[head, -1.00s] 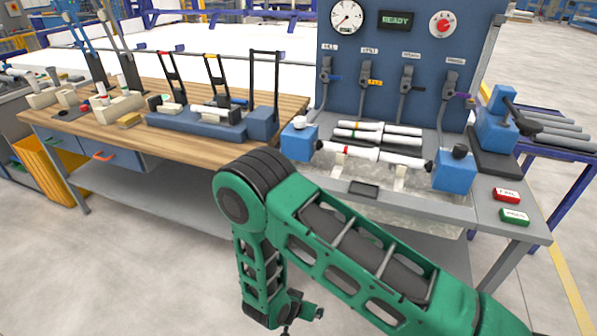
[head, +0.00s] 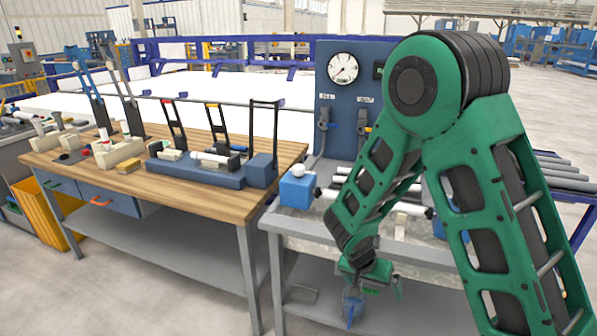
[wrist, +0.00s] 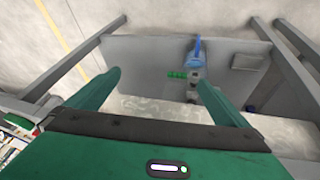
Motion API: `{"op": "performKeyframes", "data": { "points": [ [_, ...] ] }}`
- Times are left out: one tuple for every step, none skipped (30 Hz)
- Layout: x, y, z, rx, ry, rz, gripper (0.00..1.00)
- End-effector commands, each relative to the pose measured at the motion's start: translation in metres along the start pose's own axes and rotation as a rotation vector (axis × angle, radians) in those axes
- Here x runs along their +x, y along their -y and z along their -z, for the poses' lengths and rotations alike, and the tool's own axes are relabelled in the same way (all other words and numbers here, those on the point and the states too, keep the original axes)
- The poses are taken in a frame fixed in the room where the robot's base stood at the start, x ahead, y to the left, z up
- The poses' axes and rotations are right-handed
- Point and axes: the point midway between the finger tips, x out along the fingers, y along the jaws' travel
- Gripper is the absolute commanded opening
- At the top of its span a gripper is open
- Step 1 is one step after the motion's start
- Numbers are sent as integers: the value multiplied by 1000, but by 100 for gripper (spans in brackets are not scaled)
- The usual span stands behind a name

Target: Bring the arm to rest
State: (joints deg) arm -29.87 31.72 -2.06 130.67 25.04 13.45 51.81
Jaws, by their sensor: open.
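My green arm reaches across the right of the head view, its elbow high and its forearm sloping down to my gripper (head: 372,284). My gripper hangs near the front edge of the grey test bench (head: 290,222), low against the bench's lower shelf (head: 305,292). In the wrist view, my gripper's two green fingers (wrist: 158,80) are spread apart with no object held between them. The lower shelf (wrist: 130,52) shows beyond them. My arm hides much of the bench top and the right of its gauge panel.
A wooden workbench (head: 190,198) with clamps and blue fixtures stands left. White pipes (head: 400,207) lie on the test bench beside a blue block (head: 297,188). A blue item (wrist: 197,48) and a green one (wrist: 177,75) are on the lower shelf. Open floor (head: 160,300) lies in front.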

Motion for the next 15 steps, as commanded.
{"op": "performKeyframes", "data": {
  "points": [
    [-11,-21,14,18,16,-8,100],
    [-17,-33,19,22,27,-13,100],
    [-25,-48,26,27,44,-19,100],
    [-30,-60,30,29,57,-24,100],
    [-36,-72,33,32,69,-27,100],
    [-44,-88,38,37,85,-30,100],
    [-49,-100,40,40,99,-33,100],
    [-55,-111,42,43,113,-34,100],
    [-62,-127,45,48,129,-35,100],
    [-68,-139,46,50,142,-35,100],
    [-74,-150,46,52,156,-34,100],
    [-81,-165,46,54,173,-32,100],
    [-87,-176,46,57,185,-29,100],
    [-92,-188,45,59,198,-26,100],
    [-100,-203,43,62,215,-22,100]
  ]
}}
